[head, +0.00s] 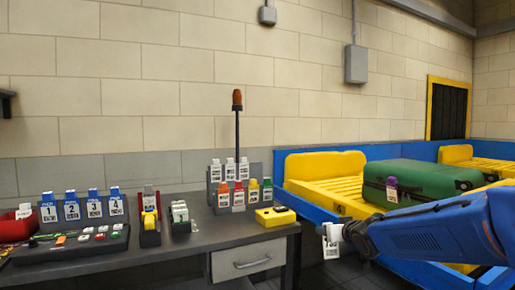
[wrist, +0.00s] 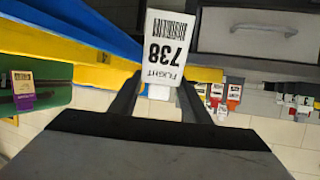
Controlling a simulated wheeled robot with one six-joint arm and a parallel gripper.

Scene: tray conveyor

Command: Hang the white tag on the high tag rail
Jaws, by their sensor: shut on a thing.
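The white tag (wrist: 165,45), printed "FLIGHT 738" with a barcode, is held between the dark fingers of my gripper (wrist: 160,92) in the wrist view, its text upside down there. In the head view the tag (head: 330,248) hangs from my gripper (head: 343,232), right of the desk and in front of the blue conveyor side. A dark two-level tag stand is at the desk's back right. Its upper level, which looks like the high tag rail (head: 215,174), carries several white tags; the lower carries red, orange, green and yellow ones. My gripper is apart from the stand.
A yellow device (head: 275,216) sits at the desk's right front, beside the stand. A thin post (head: 238,130) with an orange top rises behind the stand. Numbered blue-topped tags (head: 72,208) stand left. A green suitcase (head: 420,182) with a purple tag lies in a yellow tray.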

